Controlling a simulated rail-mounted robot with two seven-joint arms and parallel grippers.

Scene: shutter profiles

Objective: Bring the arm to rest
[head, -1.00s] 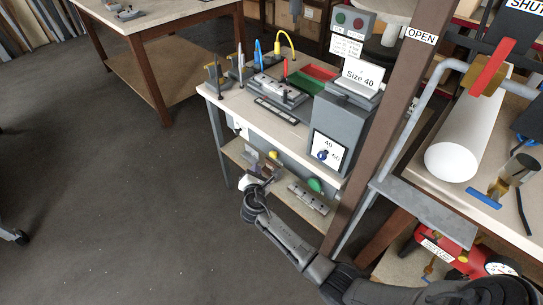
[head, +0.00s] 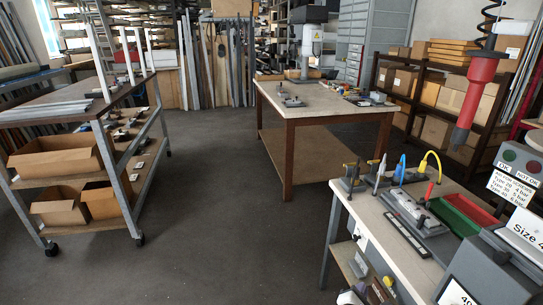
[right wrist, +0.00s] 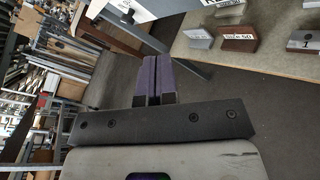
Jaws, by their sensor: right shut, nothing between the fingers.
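My right gripper (right wrist: 151,62) shows in the right wrist view. Its two purple fingers lie side by side, closed, with nothing between them. They point out over the dark floor, close to a grey table leg (right wrist: 180,58). In the head view only a small part of the right gripper (head: 368,293) shows at the bottom edge, by the lower shelf of the workbench. The rest of the right arm is out of that picture. My left gripper is in neither view.
The workbench (head: 345,190) with its fixture and red and green bins stands at the right. A wooden table (head: 335,105) stands behind it, a trolley with cartons (head: 55,160) at the left. A red tool (head: 474,95) hangs at upper right. The floor between is clear.

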